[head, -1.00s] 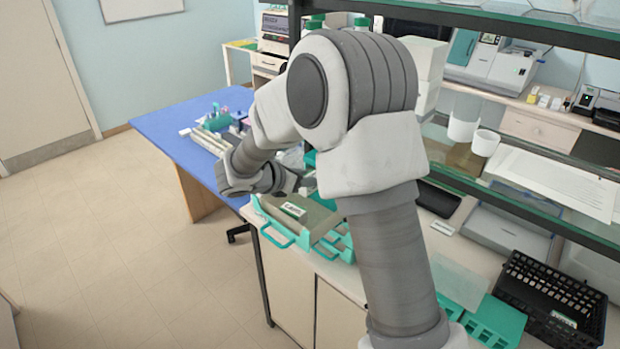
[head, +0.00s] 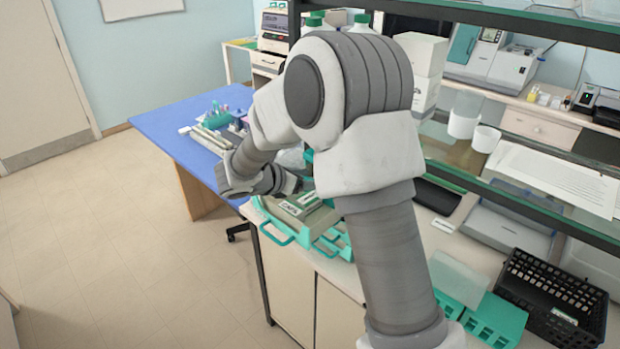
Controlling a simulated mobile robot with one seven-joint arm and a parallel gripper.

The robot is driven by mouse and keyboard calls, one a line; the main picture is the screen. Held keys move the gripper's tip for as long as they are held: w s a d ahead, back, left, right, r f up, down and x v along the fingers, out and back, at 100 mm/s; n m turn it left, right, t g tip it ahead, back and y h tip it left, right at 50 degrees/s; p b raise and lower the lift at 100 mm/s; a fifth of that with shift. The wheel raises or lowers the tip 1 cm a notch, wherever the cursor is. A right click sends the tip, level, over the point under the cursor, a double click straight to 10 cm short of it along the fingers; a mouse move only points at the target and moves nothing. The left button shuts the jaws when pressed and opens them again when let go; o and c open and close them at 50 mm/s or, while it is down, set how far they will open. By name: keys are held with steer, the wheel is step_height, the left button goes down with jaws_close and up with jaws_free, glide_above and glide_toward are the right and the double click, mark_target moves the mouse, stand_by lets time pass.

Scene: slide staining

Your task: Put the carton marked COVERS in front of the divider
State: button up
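A teal tray with looped handles (head: 277,238) stands at the near left end of the bench. A small greenish-grey box with a white, dark-lettered label (head: 292,209) shows in it; the lettering is too small to read, so I cannot tell whether it is the COVERS carton. A second pale patch lies just behind it, partly covered by my arm. My wrist reaches over the tray's back edge, and my gripper (head: 308,186) is largely hidden behind my forearm. Its fingers and any hold are not clear. I cannot make out the divider.
A blue table (head: 170,122) with racks and small bottles stands beyond the tray. White cartons (head: 424,55) are stacked behind my arm. A black basket (head: 552,298) and teal racks (head: 494,322) stand at the right. A shelf edge (head: 520,205) runs along the bench.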

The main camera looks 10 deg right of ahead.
steer(key=shift+r, duration=0.1)
steer(key=shift+r+p, duration=0.25)
steer(key=shift+p, duration=0.05)
steer(key=b+v, duration=0.1)
steer(key=v, duration=1)
steer(key=s+d+r+m+g+y, duration=0.35)
steer(key=s+d+m, duration=0.45)
steer(key=s+m, duration=0.45)
steer(key=s+a+r+m+t+y, duration=0.1)
steer(key=s+m+y, duration=0.5)
steer(key=s+m, duration=0.6)
steer(key=shift+s+a+t+y, duration=0.3)
steer(key=shift+s+t, duration=0.35)
steer(key=shift+s, duration=0.55)
